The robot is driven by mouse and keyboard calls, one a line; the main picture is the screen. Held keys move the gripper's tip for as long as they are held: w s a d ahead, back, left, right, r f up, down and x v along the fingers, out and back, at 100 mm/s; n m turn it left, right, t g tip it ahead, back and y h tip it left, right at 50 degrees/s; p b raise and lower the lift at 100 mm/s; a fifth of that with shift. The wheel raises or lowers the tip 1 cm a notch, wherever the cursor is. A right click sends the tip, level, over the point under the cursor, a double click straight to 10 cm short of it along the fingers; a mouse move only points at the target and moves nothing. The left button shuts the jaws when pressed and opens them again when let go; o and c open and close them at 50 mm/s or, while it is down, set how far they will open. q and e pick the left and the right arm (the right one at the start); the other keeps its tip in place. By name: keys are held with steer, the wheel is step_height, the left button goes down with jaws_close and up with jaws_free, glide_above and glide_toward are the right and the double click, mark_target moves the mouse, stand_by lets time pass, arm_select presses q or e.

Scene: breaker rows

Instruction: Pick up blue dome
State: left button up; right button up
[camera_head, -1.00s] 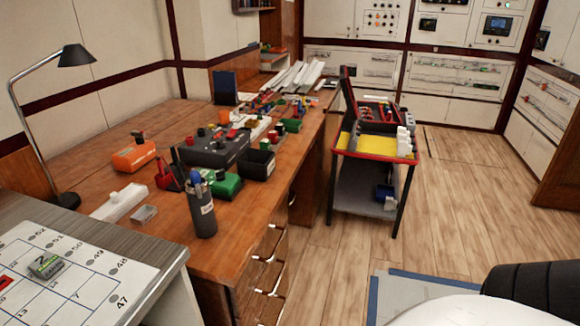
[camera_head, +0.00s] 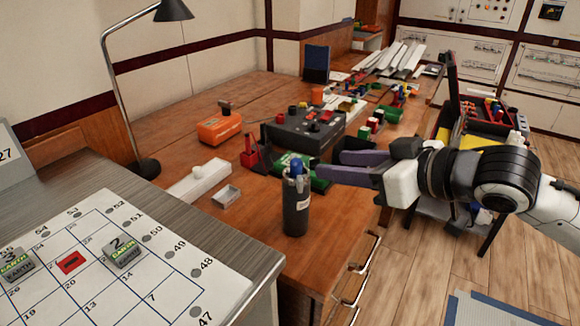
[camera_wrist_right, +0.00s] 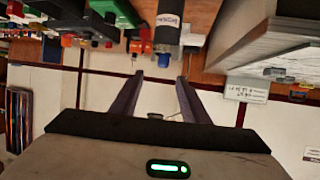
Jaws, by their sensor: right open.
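A blue rounded top (camera_head: 296,167), the closest match to a blue dome, shows at the mouth of a dark labelled cup (camera_head: 296,212) that stands upright on the wooden desk. The cup also shows upside down in the right wrist view (camera_wrist_right: 168,22), just beyond the fingertips. My right gripper (camera_head: 328,163) comes in from the right, its purple-grey fingers level with the cup's mouth. It is open and empty, and the fingers look apart from the cup. In the right wrist view its fingers (camera_wrist_right: 160,77) stand apart. My left gripper is out of view.
Near the cup are a small metal box (camera_head: 227,197), a white bar (camera_head: 198,182), a green block (camera_head: 310,176) and a dark box with knobs (camera_head: 305,133). A lamp (camera_head: 148,168) stands at the left. A numbered white board (camera_head: 140,290) lies on the grey counter in front.

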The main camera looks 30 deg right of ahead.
mark_target(296, 164)
arm_select(q)
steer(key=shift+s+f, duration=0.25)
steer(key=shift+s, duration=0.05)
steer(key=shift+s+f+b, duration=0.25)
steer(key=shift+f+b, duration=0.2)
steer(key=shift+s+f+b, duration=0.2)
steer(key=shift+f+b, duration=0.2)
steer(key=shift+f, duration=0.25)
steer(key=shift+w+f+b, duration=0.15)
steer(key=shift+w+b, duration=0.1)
steer(key=shift+b, duration=0.55)
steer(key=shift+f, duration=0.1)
arm_select(e)
steer(key=x, duration=0.4)
steer(key=shift+w+f, duration=0.25)
steer(key=shift+f, duration=0.05)
